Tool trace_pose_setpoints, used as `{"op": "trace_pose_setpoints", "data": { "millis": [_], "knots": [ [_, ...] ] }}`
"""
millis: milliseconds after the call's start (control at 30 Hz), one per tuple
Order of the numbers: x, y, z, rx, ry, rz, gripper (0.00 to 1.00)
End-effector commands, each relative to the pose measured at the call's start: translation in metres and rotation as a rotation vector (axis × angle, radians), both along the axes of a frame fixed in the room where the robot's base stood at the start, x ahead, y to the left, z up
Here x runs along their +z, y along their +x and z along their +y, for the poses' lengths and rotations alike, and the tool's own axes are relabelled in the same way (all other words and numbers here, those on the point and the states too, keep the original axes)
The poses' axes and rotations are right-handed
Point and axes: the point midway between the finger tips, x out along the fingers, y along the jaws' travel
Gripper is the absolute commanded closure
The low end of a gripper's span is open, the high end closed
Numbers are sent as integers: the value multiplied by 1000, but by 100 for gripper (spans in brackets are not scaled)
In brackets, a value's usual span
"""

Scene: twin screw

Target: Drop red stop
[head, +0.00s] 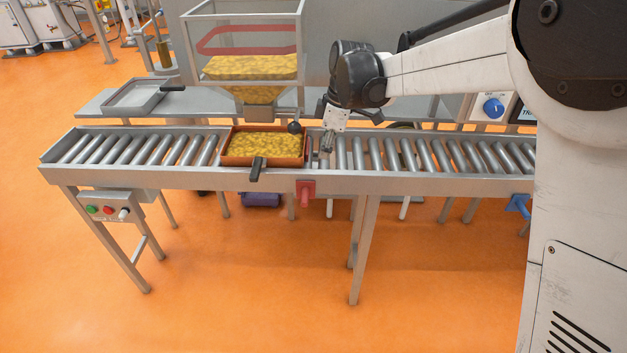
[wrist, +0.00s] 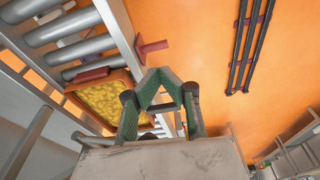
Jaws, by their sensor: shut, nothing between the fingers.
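The red stop (head: 306,190) has its red handle on the front rail of the roller conveyor, just right of the red tray. It also shows in the wrist view (wrist: 152,47), just beyond my fingertips and slightly left. The red tray (head: 267,163), filled with yellow pieces, sits on the rollers under the hopper. My gripper (head: 327,150) is over the conveyor rollers, right of the tray and behind the red handle. In the wrist view its green-padded fingers (wrist: 158,75) meet at the tips, empty. They appear apart from the handle.
The hopper (head: 243,80) with yellow pieces stands over the tray. A dark-handled lever (head: 257,167) is at the tray's front. A blue stop (head: 517,204) is on the right rail. A button box (head: 107,207) hangs at left. Rollers right of my gripper are clear.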

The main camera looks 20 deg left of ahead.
Motion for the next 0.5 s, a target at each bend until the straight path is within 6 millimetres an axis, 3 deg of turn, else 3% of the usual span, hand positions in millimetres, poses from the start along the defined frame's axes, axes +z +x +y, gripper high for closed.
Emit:
{"op": "trace_pose_setpoints", "data": {
  "millis": [200,500],
  "knots": [
    [-20,5,23,88,-3,16,100],
    [-23,5,27,105,-2,18,100]
  ]
}}
